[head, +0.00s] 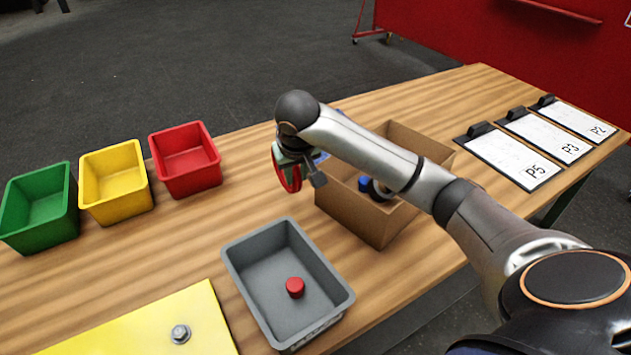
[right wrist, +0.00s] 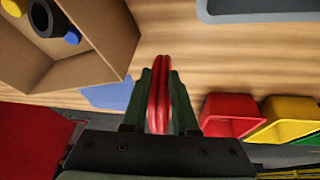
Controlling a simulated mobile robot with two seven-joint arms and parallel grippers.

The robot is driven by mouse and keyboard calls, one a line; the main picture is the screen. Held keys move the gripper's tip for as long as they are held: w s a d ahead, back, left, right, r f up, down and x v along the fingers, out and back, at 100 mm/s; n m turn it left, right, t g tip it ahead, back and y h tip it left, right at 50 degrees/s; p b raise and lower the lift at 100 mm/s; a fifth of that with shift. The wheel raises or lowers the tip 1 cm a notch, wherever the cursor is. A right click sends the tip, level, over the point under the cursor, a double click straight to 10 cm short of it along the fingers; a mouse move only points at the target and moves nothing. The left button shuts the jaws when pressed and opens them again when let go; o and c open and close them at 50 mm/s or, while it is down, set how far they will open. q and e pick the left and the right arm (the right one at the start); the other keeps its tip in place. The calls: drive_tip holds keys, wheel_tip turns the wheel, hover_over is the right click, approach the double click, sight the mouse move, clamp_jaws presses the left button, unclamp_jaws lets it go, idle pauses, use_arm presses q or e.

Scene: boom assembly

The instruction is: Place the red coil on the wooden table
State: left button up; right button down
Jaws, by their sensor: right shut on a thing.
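The red coil (head: 287,173) is a thin ring held in my right gripper (head: 294,160), seen to the left of the cardboard box. In the right wrist view the coil (right wrist: 159,100) is edge-on between the two dark green fingers, which are shut on it. The coil is over a bare part of the wooden table (head: 235,205). I cannot tell whether its lower edge touches the wood. The table also shows in the right wrist view (right wrist: 215,50). My left gripper is not in view.
The open cardboard box (head: 362,220) holds a blue-and-black part. A grey tray (head: 250,292) with a red cap (head: 295,287) stands in front. Red (head: 187,188), yellow (head: 128,208) and green (head: 62,228) bins stand left. A yellow plate (head: 130,335) with a bolt lies front left. Clipboards (head: 508,160) lie right.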

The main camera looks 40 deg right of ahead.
wheel_tip(320, 180, down, 3)
drive_tip(key=shift+s+r, duration=0.15)
drive_tip(key=shift+f, duration=2.15)
drive_tip(key=c, duration=0.7)
unclamp_jaws()
drive_tip(key=shift+f, duration=0.1)
drive_tip(key=v, duration=1.2)
